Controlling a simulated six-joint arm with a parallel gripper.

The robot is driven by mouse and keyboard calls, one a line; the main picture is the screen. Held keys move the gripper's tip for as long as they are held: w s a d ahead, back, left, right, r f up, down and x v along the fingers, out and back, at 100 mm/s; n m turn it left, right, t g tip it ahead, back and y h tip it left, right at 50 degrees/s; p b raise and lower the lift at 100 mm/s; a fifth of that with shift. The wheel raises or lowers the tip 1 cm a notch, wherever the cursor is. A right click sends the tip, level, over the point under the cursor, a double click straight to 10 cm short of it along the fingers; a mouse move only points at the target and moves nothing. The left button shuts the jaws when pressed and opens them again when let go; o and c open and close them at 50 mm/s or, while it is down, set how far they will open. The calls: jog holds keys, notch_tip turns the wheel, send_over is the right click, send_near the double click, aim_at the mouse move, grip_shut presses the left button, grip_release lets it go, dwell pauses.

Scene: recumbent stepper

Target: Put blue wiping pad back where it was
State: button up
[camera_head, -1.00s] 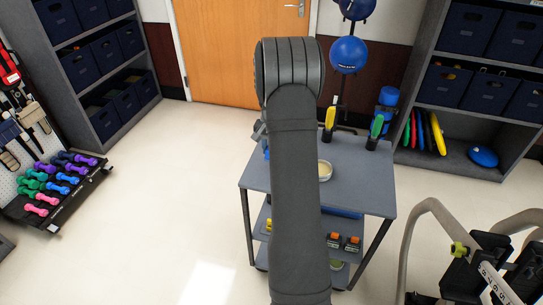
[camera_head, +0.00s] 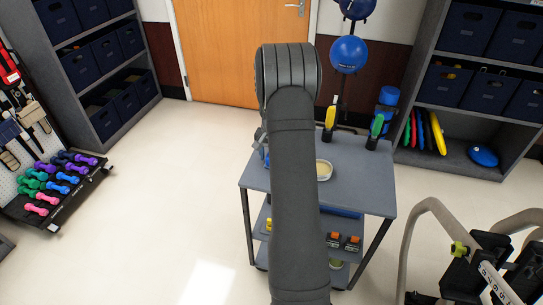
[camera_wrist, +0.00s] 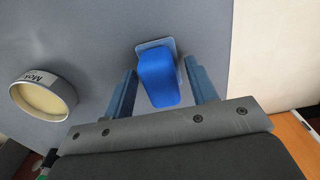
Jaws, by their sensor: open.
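The blue wiping pad (camera_wrist: 158,78) shows in the wrist view on the grey cart top, over a paler blue square base (camera_wrist: 152,45). My gripper (camera_wrist: 160,68) is open, with one finger on each side of the pad. Small gaps show between the fingers and the pad, so they do not appear to touch it. In the head view my arm hides the pad and most of the gripper; only a bit of blue shows at the arm's left edge.
A round labelled tub (camera_wrist: 43,97) stands left of the pad in the wrist view. In the head view, the cart top (camera_head: 362,185) also carries a yellow-topped bottle (camera_head: 330,120) and a green-topped bottle (camera_head: 376,128) at its back edge. Its right part is clear.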

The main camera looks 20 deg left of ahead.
notch_tip(320, 180, up, 12)
jog(key=shift+r, duration=0.15)
dwell(0.3)
notch_tip(320, 180, down, 12)
jog(key=shift+f, duration=0.1)
jog(key=shift+r, duration=1.8)
